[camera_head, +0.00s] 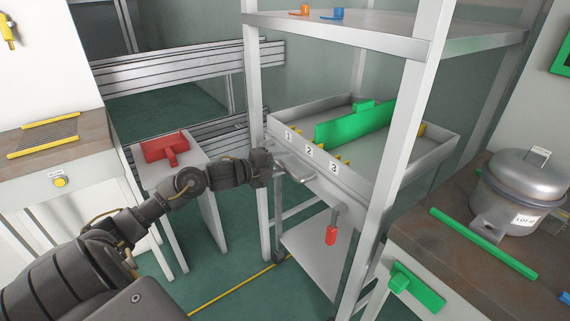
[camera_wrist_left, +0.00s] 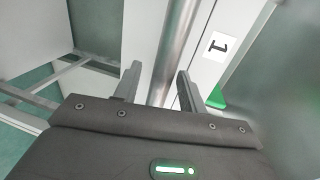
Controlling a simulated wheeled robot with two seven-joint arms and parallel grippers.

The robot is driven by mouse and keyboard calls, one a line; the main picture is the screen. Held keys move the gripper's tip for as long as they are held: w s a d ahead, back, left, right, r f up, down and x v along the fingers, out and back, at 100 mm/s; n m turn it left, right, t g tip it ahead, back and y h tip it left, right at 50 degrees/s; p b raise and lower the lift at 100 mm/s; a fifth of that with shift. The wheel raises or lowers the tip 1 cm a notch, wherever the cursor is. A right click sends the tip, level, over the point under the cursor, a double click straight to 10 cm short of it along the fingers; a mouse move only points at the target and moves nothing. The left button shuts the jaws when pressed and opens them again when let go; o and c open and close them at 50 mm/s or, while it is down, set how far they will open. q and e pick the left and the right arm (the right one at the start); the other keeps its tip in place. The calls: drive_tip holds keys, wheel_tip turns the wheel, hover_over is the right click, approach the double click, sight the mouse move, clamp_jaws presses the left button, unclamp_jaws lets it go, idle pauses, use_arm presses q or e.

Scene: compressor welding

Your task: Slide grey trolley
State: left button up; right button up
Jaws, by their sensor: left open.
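The grey trolley (camera_head: 348,182) stands inside a white frame, its tray labelled 1, 2 and 3 on the front edge. A metal handle bar (camera_head: 294,170) sticks out from the tray's front; it also shows in the left wrist view as a grey bar (camera_wrist_left: 180,50). My left gripper (camera_head: 268,163) is at the left end of this handle. In the left wrist view its two open fingers (camera_wrist_left: 157,88) stand on either side of the bar. Contact with the bar cannot be told. The label 1 (camera_wrist_left: 217,46) is right of the fingers. My right gripper is not in view.
A small table (camera_head: 196,168) with a red part is at left. A brown-topped bench (camera_head: 470,270) with a metal compressor (camera_head: 520,185) is at right. Frame posts (camera_head: 400,150) flank the trolley.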

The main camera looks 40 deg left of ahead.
use_arm(q)
drive_tip(key=shift+x, duration=0.85)
drive_tip(key=shift+f, duration=0.1)
clamp_jaws()
